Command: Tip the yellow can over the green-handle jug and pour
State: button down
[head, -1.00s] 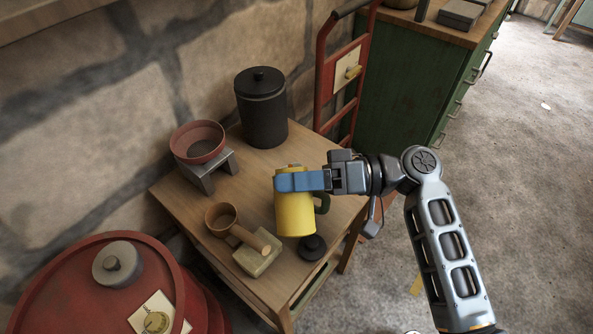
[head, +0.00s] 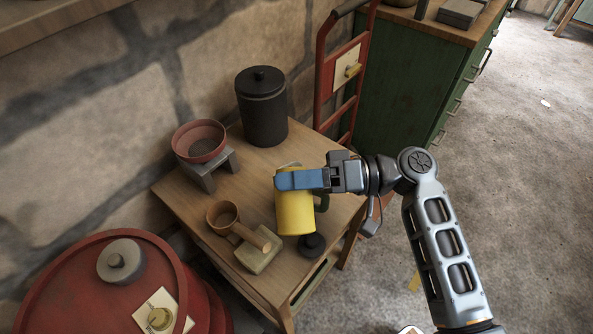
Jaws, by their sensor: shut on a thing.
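The yellow can (head: 295,212) is near the right side of the small wooden table, about upright in the head view. My gripper (head: 298,180) has blue fingers shut on the upper part of the can, reaching in from the right. A dark green handle (head: 322,202) shows just right of the can. I cannot tell whether it belongs to the can or to a jug behind it. A thin pale rim or edge shows behind the can's top. The jug's body is otherwise hidden, and so is any gap between the can and the table.
A black lidded canister (head: 262,108) stands at the back of the table (head: 180,200). A red sieve (head: 199,142) sits on a grey stand to the left. A wooden scoop (head: 224,216) rests on a block in front. A small black knob-like piece (head: 311,244) is close to the can. A red drum (head: 60,290) is front left.

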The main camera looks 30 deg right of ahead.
jog(key=shift+f+m+p, duration=0.25)
jog(key=shift+m+p, duration=0.1)
jog(key=shift+m, duration=0.05)
dwell(0.4)
jog(key=shift+w+d+r+m+p, duration=0.15)
jog(key=shift+r+m+p, duration=0.1)
jog(key=shift+m+p, duration=0.85)
dwell(0.7)
jog(key=shift+w+d+r+m+p, duration=0.15)
jog(key=shift+w+m+p, duration=0.2)
jog(key=shift+p, duration=0.25)
jog(key=shift+w+d+r+m+p, duration=0.1)
jog(key=shift+w+m+p, duration=0.25)
jog(key=shift+p, duration=0.25)
dwell(1.0)
